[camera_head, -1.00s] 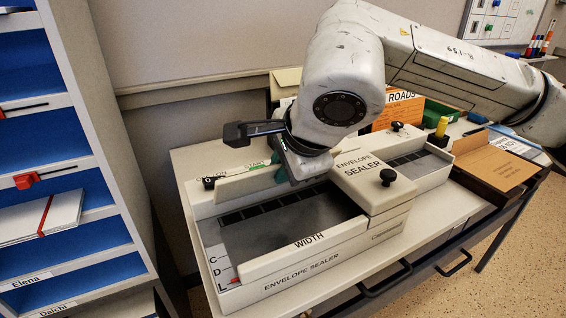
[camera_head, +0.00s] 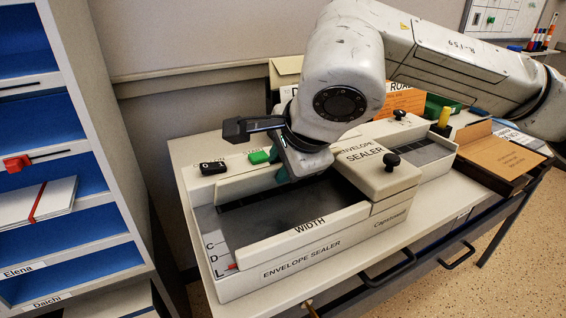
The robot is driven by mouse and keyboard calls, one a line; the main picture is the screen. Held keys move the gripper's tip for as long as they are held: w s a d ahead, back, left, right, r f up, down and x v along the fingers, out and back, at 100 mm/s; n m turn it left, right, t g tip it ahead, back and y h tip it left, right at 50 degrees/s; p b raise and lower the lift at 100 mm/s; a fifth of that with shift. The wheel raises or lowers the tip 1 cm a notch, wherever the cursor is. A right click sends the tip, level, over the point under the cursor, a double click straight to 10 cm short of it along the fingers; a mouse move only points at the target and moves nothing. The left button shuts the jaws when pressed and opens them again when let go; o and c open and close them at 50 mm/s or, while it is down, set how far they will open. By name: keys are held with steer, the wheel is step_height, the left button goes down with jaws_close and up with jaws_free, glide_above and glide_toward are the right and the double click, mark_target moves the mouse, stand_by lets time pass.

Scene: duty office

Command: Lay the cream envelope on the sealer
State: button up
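The envelope sealer (camera_head: 290,262) stands on the table in the middle of the view, with a dark recessed bed (camera_head: 280,218) behind a front bar marked WIDTH. A green button (camera_head: 258,157) and a black switch (camera_head: 212,167) show at its back left. My gripper (camera_head: 285,174) is low over the back edge of the bed, mostly hidden by my own wrist. Its fingertips do not show clearly, so I cannot tell whether it holds anything. I cannot make out a cream envelope on the sealer or elsewhere.
A pigeonhole rack (camera_head: 105,130) with blue shelves stands at the left; white envelopes with a red band (camera_head: 38,203) lie in it. A brown tray (camera_head: 503,158) holding orange-brown paper is at the right. A yellow-handled item (camera_head: 444,118) stands behind the sealer's right end.

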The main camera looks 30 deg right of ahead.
steer(key=o, duration=0.3)
steer(key=p+v, duration=0.2)
steer(key=v, duration=0.8)
steer(key=shift+s+r, duration=0.2)
steer(key=shift+r, duration=0.15)
